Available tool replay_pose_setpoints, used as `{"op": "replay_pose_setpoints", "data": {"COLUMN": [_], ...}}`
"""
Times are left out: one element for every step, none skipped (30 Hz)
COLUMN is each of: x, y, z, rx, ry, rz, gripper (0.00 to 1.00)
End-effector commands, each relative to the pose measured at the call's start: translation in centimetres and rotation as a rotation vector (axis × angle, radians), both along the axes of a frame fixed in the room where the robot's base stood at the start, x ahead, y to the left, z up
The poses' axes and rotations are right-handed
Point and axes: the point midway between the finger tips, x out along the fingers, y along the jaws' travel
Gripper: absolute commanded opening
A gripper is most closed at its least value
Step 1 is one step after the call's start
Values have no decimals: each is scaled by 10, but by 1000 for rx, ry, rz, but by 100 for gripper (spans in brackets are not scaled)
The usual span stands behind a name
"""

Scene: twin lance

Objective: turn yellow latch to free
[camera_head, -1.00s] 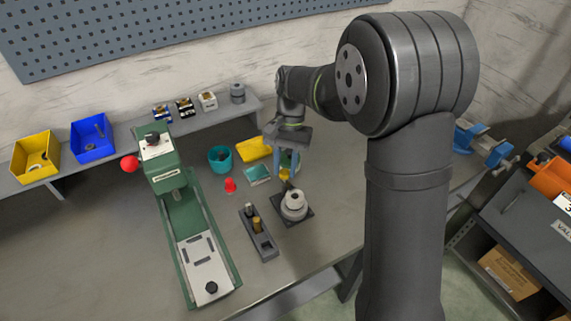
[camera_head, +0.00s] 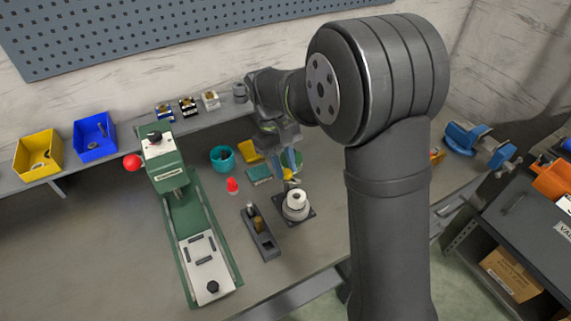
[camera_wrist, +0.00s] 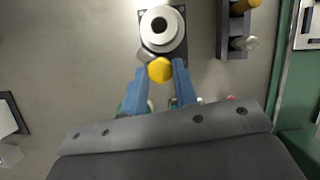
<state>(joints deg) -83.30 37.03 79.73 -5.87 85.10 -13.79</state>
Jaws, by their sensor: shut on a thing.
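The yellow latch (camera_wrist: 160,70) has a hex-shaped knob and sits at the edge of a round white fixture (camera_wrist: 160,28) on a dark square base. In the wrist view, my gripper (camera_wrist: 160,78) has its two blue fingers on either side of the knob, shut on it. In the head view, my gripper (camera_head: 290,174) points down just behind the white fixture (camera_head: 296,204). Only a small piece of the latch (camera_head: 291,181) shows there. The fingers hide part of it.
A dark block with pegs (camera_head: 261,231) stands left of the fixture. A red piece (camera_head: 233,185), a teal cup (camera_head: 222,158) and a teal block (camera_head: 259,174) lie nearby. A green press (camera_head: 190,215) stands further left. The bench front is clear.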

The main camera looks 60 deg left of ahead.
Motion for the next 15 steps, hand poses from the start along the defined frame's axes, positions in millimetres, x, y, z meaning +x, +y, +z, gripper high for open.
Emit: {"op": "replay_pose_setpoints", "data": {"x": [-1,-1,-2,-2,-2,-2,-3,-3,-3,-3,-3,-3,-3,-4,-4], "y": [0,0,0,0,0,0,0,0,0,-1,-1,-1,-1,-1,-1], "z": [1,1,1,1,1,1,1,1,1,1,1,1,1,1,1], "rx": [2,2,2,2,2,1,1,2,2,2,2,1,1,2,3], "ry": [-1,-1,-2,-1,-1,-2,-1,0,-1,0,0,-1,-1,-1,0], "rz": [45,72,110,138,167,204,231,259,295,319,343,376,399,422,449], "gripper": [4,4,4,4,4,4,4,4,4,4,4,4,4,4,4]}}
